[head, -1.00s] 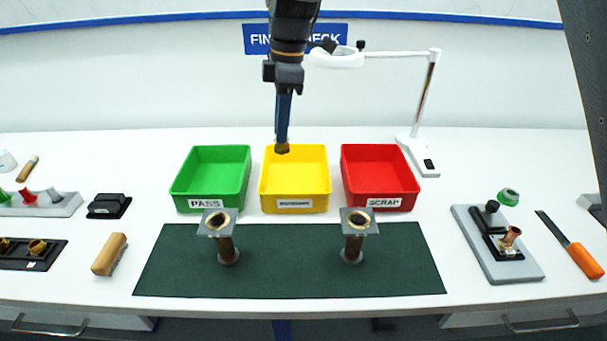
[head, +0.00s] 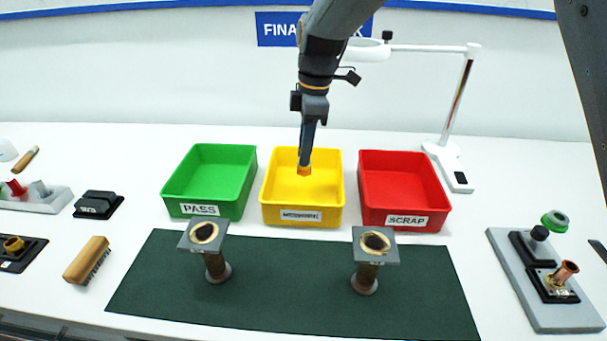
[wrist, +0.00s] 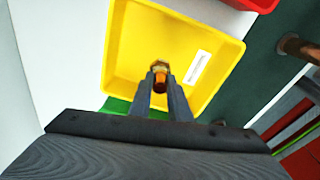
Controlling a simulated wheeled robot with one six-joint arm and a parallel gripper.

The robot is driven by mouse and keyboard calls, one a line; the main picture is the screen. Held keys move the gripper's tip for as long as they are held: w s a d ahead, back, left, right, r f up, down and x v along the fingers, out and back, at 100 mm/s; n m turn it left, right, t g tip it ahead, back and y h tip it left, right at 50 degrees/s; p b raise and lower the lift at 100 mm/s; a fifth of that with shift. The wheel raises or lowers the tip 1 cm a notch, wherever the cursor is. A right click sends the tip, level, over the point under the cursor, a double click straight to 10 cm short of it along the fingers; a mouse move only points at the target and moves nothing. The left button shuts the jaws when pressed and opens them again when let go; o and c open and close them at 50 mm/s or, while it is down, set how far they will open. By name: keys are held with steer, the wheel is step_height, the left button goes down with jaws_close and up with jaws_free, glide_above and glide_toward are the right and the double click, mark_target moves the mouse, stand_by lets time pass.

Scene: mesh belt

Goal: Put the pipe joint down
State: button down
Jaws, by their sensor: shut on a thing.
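My gripper (head: 305,164) points down over the yellow bin (head: 302,219) in the head view. It is shut on the pipe joint (head: 304,171), a small copper-orange piece between the fingertips. In the wrist view the pipe joint (wrist: 160,79) shows between the finger ends, with the yellow bin (wrist: 125,60) below and around it. I cannot tell how far it is above the bin floor. The fingers hide part of it. The yellow bin's label is too small to read.
A green PASS bin (head: 172,193) stands left and a red SCRAP bin (head: 433,205) right. Two flanged pipe stands (head: 216,262) (head: 366,276) stand on the dark green mat (head: 290,290). A white magnifier lamp (head: 459,110) stands behind the red bin.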

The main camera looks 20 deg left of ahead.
mark_target(305, 170)
steer(key=shift+f+p, duration=0.75)
steer(key=shift+f, duration=2.15)
steer(key=shift+f, duration=0.1)
steer(key=c, duration=1.7)
jaws_free()
steer(key=shift+o, duration=0.2)
step_height(305, 170, up, 12)
steer(key=d+b, duration=0.1)
steer(key=b, duration=0.2)
steer(key=shift+w+d+b, duration=0.2)
steer(key=shift+w+b, duration=0.1)
steer(key=shift+w, duration=0.05)
